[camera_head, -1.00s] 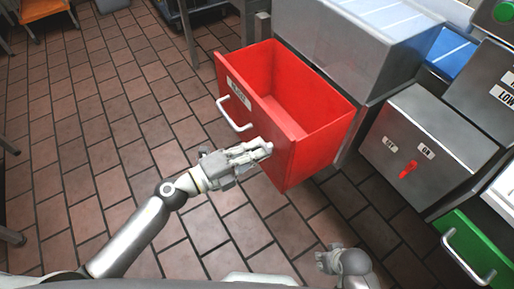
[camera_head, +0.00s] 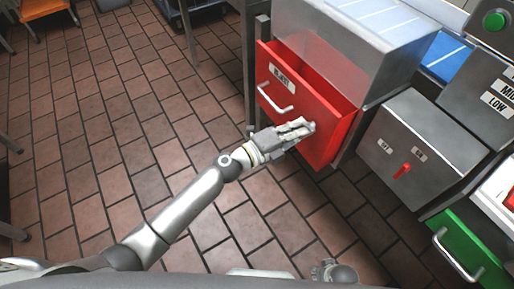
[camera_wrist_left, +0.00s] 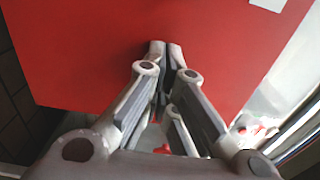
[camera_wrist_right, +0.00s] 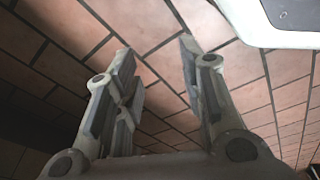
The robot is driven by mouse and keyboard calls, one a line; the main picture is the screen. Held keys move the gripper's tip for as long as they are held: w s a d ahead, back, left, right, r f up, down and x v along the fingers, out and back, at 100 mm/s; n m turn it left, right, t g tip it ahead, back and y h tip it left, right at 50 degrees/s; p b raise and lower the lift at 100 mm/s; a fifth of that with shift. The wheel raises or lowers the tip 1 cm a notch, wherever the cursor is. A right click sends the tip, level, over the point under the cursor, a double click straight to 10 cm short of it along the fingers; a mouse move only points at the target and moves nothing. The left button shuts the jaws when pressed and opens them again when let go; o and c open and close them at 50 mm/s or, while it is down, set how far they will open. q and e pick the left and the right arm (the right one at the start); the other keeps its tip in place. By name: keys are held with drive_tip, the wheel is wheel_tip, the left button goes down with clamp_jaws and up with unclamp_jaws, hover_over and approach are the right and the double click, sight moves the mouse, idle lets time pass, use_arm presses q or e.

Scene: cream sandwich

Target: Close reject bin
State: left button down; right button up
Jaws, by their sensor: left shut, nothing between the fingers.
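The red reject bin (camera_head: 290,112) is a drawer under a steel cabinet, with a label and a pale handle (camera_head: 274,97) on its front. In the left wrist view the closed fingertips (camera_wrist_left: 166,46) are against or very near the red panel (camera_wrist_left: 90,50); exact contact is hard to tell. My right gripper (camera_wrist_right: 155,70) is open and empty above the floor, low in the head view.
A steel cabinet (camera_head: 350,50) stands above the bin. The tiled floor (camera_head: 100,130) on the left is clear.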

use_arm(q)
drive_tip(key=x, duration=0.5)
drive_tip(key=shift+w+d, duration=0.15)
drive_tip(key=shift+r, duration=0.15)
use_arm(e)
drive_tip(key=shift+w+a+r, duration=0.1)
drive_tip(key=shift+w+r, duration=0.4)
drive_tip(key=shift+r, duration=0.2)
use_arm(q)
drive_tip(key=shift+w+r, duration=0.1)
